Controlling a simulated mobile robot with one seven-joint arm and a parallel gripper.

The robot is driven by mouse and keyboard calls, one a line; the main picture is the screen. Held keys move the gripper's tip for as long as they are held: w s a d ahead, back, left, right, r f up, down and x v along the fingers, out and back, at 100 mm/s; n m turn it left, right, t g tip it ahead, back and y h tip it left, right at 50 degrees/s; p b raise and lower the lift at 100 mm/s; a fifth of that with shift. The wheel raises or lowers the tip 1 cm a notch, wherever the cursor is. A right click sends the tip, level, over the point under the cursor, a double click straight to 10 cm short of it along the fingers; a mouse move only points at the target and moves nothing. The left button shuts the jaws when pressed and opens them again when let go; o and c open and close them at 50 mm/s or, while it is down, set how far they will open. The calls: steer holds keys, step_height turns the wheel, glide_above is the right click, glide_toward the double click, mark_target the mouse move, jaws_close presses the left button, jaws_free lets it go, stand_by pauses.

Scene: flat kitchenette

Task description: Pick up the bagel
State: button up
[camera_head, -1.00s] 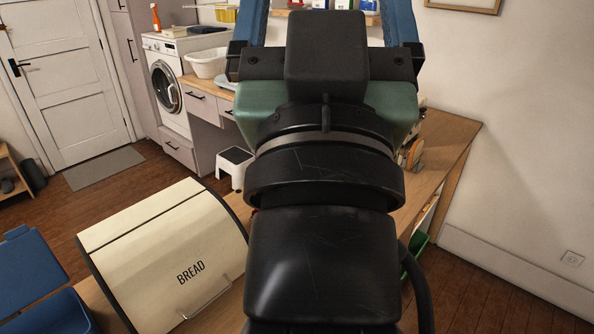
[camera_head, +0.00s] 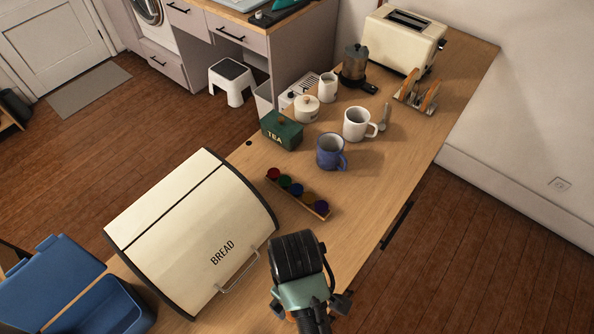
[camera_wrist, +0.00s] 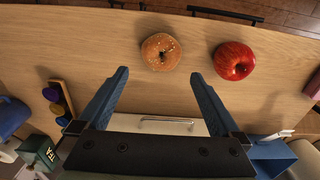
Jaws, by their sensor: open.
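The bagel (camera_wrist: 160,52) lies on the wooden counter in the wrist view. It is round and golden brown, with a small centre hole and pale flecks on top. My gripper (camera_wrist: 160,76) shows two blue fingers spread wide with nothing between them. The bagel appears just beyond the fingertips, roughly centred between them, and is not held. I cannot tell the exact height of the fingers above the counter. The bagel is not visible in the head view, where my arm fills the bottom middle.
A red apple (camera_wrist: 234,61) lies right of the bagel. The cream bread box (camera_head: 190,235) stands beside my arm, with a blue container (camera_head: 100,305) to its left. A capsule rack (camera_head: 297,196), blue mug (camera_head: 331,152), white mug (camera_head: 358,123) and toaster (camera_head: 405,40) stand farther along the counter.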

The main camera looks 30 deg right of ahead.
step_height(320, 180, down, 3)
steer(key=shift+f, duration=0.1)
steer(key=f, duration=0.1)
steer(key=f+p, duration=0.1)
steer(key=f, duration=0.2)
steer(key=shift+s+f, duration=0.3)
steer(key=shift+s, duration=0.1)
steer(key=shift+f, duration=0.35)
steer(key=shift+c, duration=0.2)
steer(key=c, duration=0.3)
